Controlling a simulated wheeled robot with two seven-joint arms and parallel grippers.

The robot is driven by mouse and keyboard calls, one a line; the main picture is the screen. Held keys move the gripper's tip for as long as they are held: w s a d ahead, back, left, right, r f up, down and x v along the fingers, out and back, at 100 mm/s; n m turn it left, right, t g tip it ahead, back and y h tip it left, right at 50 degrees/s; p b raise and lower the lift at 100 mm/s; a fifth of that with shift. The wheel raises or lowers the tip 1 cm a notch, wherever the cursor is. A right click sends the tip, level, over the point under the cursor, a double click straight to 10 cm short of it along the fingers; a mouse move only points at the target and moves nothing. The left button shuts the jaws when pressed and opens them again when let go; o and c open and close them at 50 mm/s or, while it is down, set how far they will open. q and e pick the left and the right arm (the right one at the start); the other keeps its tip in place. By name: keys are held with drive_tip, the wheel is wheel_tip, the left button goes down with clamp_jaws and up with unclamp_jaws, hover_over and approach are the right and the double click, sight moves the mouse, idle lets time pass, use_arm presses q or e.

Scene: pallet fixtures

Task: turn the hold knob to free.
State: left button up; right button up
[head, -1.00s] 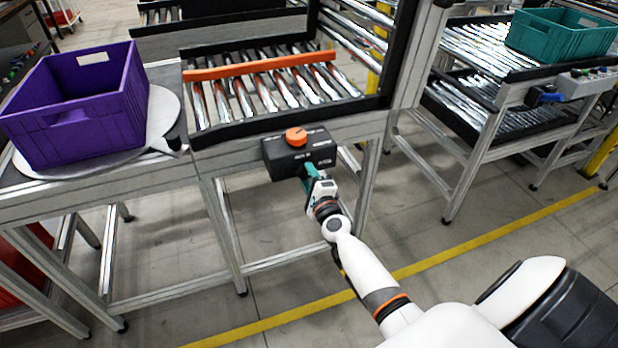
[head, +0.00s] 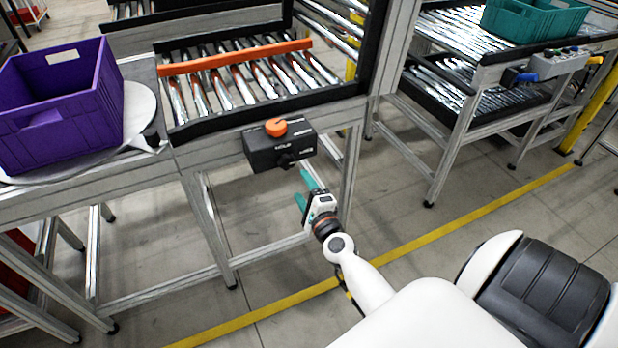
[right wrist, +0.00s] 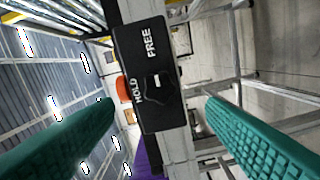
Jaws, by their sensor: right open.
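The hold knob (head: 287,160) is a small black knob on the front of a black box (head: 262,157) fixed to the conveyor frame. In the right wrist view the knob (right wrist: 157,90) sits beside the word HOLD, with FREE farther up the picture. A small pale mark shows on its side toward FREE; its exact setting is hard to tell. My right gripper (head: 306,190) has teal fingers, is open and empty, and is below and apart from the knob. In the right wrist view its fingers (right wrist: 160,130) stand wide on either side. My left gripper is not in view.
An orange button (head: 276,127) tops the box. An orange bar (head: 235,57) lies across the rollers. A purple crate (head: 60,115) stands at left on a round plate. A teal crate (head: 535,18) stands on the right conveyor. The frame's legs (head: 350,170) stand close to my gripper.

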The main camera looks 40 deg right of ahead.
drive_tip(key=shift+v, duration=1.6)
drive_tip(key=s+a+f+n+g+y, duration=0.1)
drive_tip(key=s+a+f+n+g, duration=0.2)
drive_tip(key=f, duration=0.7)
drive_tip(key=s+a+f+n+g+y, duration=0.2)
drive_tip(key=s+a+f+n, duration=0.15)
drive_tip(key=f+n, duration=0.4)
drive_tip(key=s+a+f+n+g+y, duration=0.1)
drive_tip(key=s+a+f+n+g, duration=0.2)
drive_tip(key=f, duration=0.8)
drive_tip(key=s+a+f+n+g, duration=0.1)
drive_tip(key=s+f+n+g, duration=0.3)
drive_tip(key=s, duration=1.1)
drive_tip(key=s+f+n+g, duration=0.4)
drive_tip(key=s+f+n, duration=0.4)
drive_tip(key=s+f, duration=0.5)
drive_tip(key=s, duration=0.3)
drive_tip(key=shift+a+g, duration=0.3)
drive_tip(key=shift+a, duration=0.1)
drive_tip(key=shift+c, duration=0.6)
